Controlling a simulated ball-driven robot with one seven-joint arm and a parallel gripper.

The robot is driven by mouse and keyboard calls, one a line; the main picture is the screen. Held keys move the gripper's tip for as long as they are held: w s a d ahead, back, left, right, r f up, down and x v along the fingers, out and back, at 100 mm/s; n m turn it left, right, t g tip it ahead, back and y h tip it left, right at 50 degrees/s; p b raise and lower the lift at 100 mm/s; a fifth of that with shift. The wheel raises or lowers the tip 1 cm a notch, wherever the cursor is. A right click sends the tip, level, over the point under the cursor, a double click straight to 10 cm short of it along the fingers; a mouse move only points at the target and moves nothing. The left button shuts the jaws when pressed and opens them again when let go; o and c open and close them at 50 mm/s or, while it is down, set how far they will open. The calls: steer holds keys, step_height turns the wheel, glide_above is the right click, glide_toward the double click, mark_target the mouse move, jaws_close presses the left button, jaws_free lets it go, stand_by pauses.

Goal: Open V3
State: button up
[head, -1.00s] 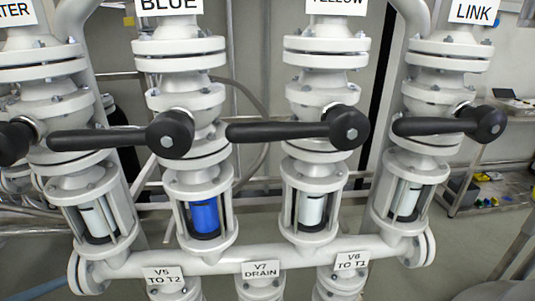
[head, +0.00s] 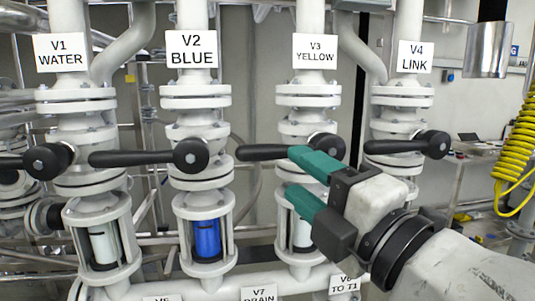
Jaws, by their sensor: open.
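The V3 valve stands third from the left in the head view, under its sign "V3 YELLOW" (head: 316,50). Its black lever (head: 262,152) lies level across the pipe and points left from its round hub (head: 326,147). My gripper (head: 291,172) reaches in from the right with green fingers apart and nothing seen between them. The upper finger overlaps the lever near its hub in the picture; the lower finger is below the lever. Whether they touch cannot be told. The V3 sight glass (head: 302,233) below looks pale and is partly hidden by my gripper.
V1 lever (head: 18,162), V2 lever (head: 135,158) and V4 lever (head: 392,146) are also level, pointing left. The V2 sight glass (head: 207,239) shows blue. A yellow coiled hose (head: 513,155) hangs at the right, below a metal cylinder (head: 487,50).

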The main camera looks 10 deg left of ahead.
mark_target(272, 156)
steer(key=p+x, duration=0.1)
steer(key=x, duration=0.7)
steer(key=shift+w+a+r, duration=0.1)
steer(key=shift+w+a, duration=0.15)
jaws_close()
stand_by(0.3)
